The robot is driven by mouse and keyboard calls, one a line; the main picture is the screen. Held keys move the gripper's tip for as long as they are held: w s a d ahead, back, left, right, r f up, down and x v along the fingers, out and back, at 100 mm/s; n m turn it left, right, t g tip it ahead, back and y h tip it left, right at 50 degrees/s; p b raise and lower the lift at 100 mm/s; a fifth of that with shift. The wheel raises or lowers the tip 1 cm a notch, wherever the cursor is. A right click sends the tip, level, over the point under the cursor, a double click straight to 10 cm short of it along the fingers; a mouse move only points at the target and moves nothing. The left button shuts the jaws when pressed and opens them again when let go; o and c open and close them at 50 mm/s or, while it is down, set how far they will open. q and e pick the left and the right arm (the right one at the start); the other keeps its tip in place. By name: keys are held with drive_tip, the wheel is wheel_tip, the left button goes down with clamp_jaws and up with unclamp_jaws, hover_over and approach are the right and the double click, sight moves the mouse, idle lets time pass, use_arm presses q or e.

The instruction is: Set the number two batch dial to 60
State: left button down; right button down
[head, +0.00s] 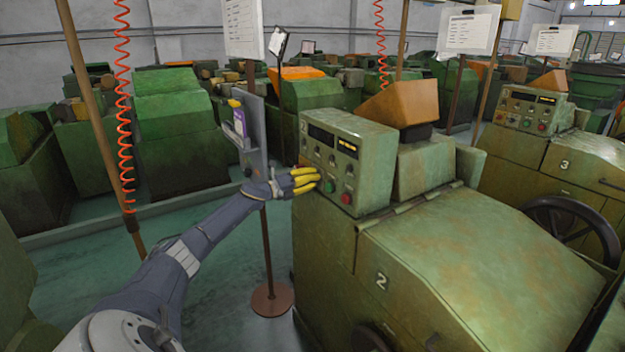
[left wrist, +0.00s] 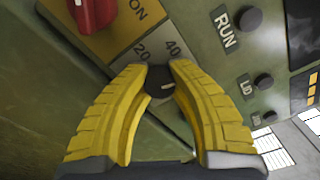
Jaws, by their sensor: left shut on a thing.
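The number two machine (head: 455,265) stands at the right in the head view, with a "2" plate on its front. My left gripper (head: 314,179) is at the left part of its control panel (head: 345,165). In the left wrist view, the yellow fingers of my left gripper (left wrist: 158,68) are closed around the small black batch dial (left wrist: 160,84). A short pale line shows on the dial's face. The marks 20 and 40 show on the tan plate (left wrist: 150,46) beyond the fingertips; no 60 is visible. My right gripper is not in view.
A red knob (left wrist: 93,12) sits near the dial, beside an "ON" label. Black knobs (left wrist: 250,19) line the panel near "RUN". In the head view, a sign post (head: 267,245) stands close behind my left arm. Machine three (head: 565,165) is at the right.

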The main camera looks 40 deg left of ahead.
use_arm(q)
drive_tip(key=shift+d+f+m, duration=0.15)
drive_tip(key=shift+d+m, duration=0.05)
drive_tip(key=shift+m, duration=1.1)
drive_tip(key=shift+f, duration=0.1)
drive_tip(key=c, duration=1.5)
unclamp_jaws()
drive_tip(key=o, duration=0.4)
drive_tip(key=shift+o, duration=0.2)
drive_tip(key=shift+s+a, duration=0.1)
drive_tip(key=shift+a, duration=0.05)
drive_tip(key=v, duration=1.1)
drive_tip(key=shift+s, duration=0.35)
drive_tip(key=shift+a, duration=0.1)
